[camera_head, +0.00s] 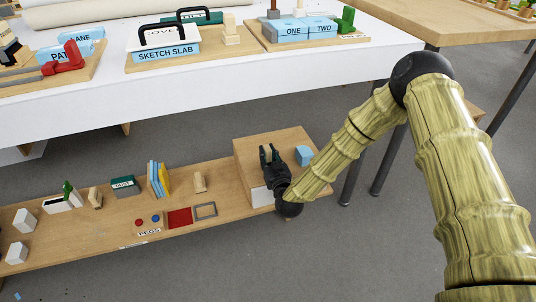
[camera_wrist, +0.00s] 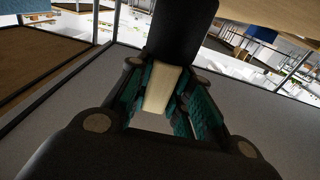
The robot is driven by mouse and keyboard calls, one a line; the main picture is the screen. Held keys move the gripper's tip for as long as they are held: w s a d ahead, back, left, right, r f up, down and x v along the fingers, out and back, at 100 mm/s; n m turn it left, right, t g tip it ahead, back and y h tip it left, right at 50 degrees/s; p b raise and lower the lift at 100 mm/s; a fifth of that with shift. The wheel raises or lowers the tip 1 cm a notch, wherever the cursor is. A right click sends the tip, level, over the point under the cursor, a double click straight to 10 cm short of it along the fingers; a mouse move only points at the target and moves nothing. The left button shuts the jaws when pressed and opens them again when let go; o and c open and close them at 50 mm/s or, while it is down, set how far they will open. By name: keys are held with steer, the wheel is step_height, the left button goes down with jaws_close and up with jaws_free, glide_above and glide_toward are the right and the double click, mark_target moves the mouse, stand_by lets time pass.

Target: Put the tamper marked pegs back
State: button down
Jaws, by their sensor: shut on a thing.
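My gripper (camera_head: 269,154) is over the raised wooden box at the right end of the low shelf. It is shut on a pale wooden piece (camera_wrist: 162,90), which sits between the teal finger pads in the wrist view. The fingers hide part of this piece, and no marking on it can be read. A label reading PEGS (camera_head: 149,232) lies on the low shelf, with a red disc (camera_head: 139,222) and a blue disc (camera_head: 155,218) just behind it.
The low shelf (camera_head: 100,250) also holds a red square (camera_head: 180,217), a grey frame (camera_head: 205,210), upright books (camera_head: 158,179) and white blocks (camera_head: 25,220). A blue block (camera_head: 303,155) is on the box right of my gripper. The white table (camera_head: 200,95) overhangs behind.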

steer(key=c, duration=1.2)
jaws_free()
steer(key=v, duration=1.2)
steer(key=s+d+f+g+h+p, duration=0.1)
steer(key=s+d+f+g+p, duration=0.15)
steer(key=s+f+g, duration=0.4)
steer(key=s+d+f+g+h+p, duration=0.1)
steer(key=s+d+f+g, duration=0.25)
steer(key=s+f, duration=0.55)
steer(key=s+d+m+g+h+p, duration=0.15)
steer(key=s+d, duration=0.25)
steer(key=s, duration=0.4)
steer(key=s+d+m+g+h, duration=0.1)
steer(key=s+d+g, duration=0.2)
steer(key=s+d, duration=0.35)
steer(key=s+d+m+g+h, duration=0.1)
steer(key=s+d+g, duration=0.15)
steer(key=s, duration=0.75)
step_height(320, 180, up, 37)
steer(key=p, duration=3.8)
